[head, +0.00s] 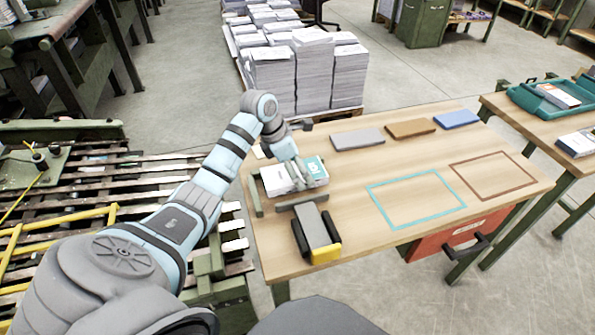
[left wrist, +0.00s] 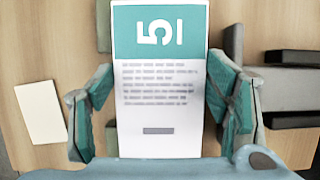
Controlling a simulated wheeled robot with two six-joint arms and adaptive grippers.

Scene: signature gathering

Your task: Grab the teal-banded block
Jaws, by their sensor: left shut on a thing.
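The teal-banded block (head: 275,182) lies at the left end of the wooden table in the head view, its white part to the left and its teal end to the right. In the left wrist view the block (left wrist: 158,110) shows a teal band marked 51 above printed lines. Whether the block's underside touches the table is hidden. My right gripper is in neither view.
A grey, black and yellow device (head: 311,225) stands just in front of the block. Grey (head: 357,139), brown (head: 410,128) and blue (head: 456,119) slabs lie along the back. A teal outline (head: 392,226) and a brown outline (head: 478,195) enclose bare tabletop.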

